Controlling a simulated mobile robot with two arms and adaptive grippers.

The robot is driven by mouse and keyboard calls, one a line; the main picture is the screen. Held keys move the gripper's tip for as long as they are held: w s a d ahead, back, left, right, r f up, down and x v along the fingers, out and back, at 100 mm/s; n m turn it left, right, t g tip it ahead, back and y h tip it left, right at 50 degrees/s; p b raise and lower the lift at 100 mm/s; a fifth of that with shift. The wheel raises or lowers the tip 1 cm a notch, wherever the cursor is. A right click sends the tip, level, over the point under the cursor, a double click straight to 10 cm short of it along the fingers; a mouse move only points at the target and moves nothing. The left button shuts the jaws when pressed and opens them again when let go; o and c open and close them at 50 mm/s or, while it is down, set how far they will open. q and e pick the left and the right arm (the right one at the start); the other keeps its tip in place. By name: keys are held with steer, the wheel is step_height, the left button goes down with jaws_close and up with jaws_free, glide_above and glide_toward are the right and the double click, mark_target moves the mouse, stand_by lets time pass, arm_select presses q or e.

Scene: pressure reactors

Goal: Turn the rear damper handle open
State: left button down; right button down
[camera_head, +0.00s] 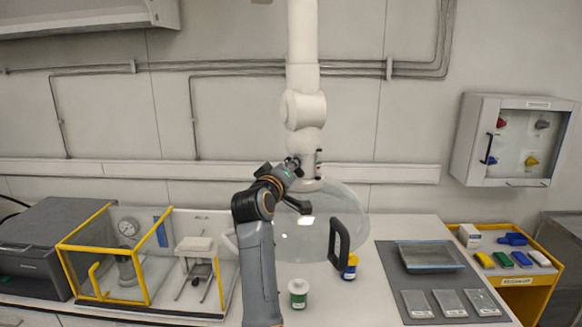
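A white extraction arm (303,55) hangs down from the top and ends in a wide transparent hood (330,205) above the bench. A small dark handle (318,158) shows at its lower joint, just above the hood; I take it for the damper handle. My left gripper (294,165) is at the left side of this joint, close to the handle. Its fingers are small and dark against the joint, so I cannot tell whether they are open or touch anything. The handle's exact angle is also unclear. My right gripper is not in view.
A yellow-framed enclosure (103,262) is left; a grey mat (386,262) and yellow tray (531,278) are right.

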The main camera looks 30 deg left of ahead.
arm_select(q)
steer(key=n, duration=0.4)
steer(key=shift+a+f+n, duration=0.1)
steer(key=shift+f+n, duration=0.05)
steer(key=shift+n, duration=0.15)
steer(key=shift+f+n, duration=0.2)
steer(key=shift+n, duration=2)
steer(key=c, duration=1.2)
jaws_free()
steer(key=shift+a, duration=0.1)
steer(key=shift+s, duration=0.2)
steer(key=v, duration=0.7)
steer(key=shift+s, duration=0.1)
